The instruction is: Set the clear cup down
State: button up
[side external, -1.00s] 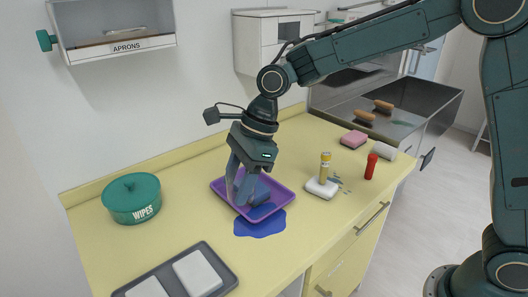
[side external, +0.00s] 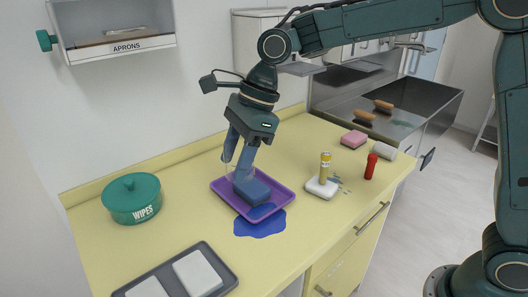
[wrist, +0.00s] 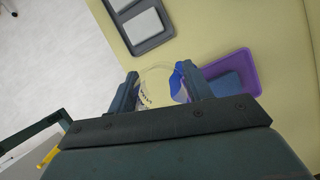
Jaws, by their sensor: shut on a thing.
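The clear cup (wrist: 158,84) is between my gripper's two fingers, with dark lettering on its side in the wrist view. My gripper (side external: 236,167) is shut on it, above the left part of the purple tray (side external: 218,187). In the side view the cup is faint and partly hidden by the fingers. It looks raised off the tray, but its exact height is hard to tell. The fingers also show in the wrist view (wrist: 159,74).
A blue block (side external: 254,192) lies in the tray. A blue puddle (side external: 262,225) spreads at the tray's front edge. The green wipes tub (side external: 133,200) is left; a grey tray with white pads (side external: 199,273) is in front. Bare counter lies between.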

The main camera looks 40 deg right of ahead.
jog(key=shift+w+d, duration=0.1)
jog(key=w+d+m+t, duration=0.1)
jog(key=w+d+m, duration=0.25)
jog(key=d, duration=0.75)
jog(key=w+d+m+t, duration=0.15)
jog(key=w+d, duration=0.35)
jog(key=d, duration=0.7)
jog(key=s+d+m+h, duration=0.2)
jog(key=d+m, duration=0.3)
jog(key=d, duration=1.6)
jog(key=shift+s+r+m, duration=0.15)
jog(key=shift+m, duration=0.15)
jog(key=shift+d+t, duration=0.1)
jog(key=shift+t, duration=0.15)
jog(key=shift+h, duration=0.3)
notch_tip(320, 180, down, 20)
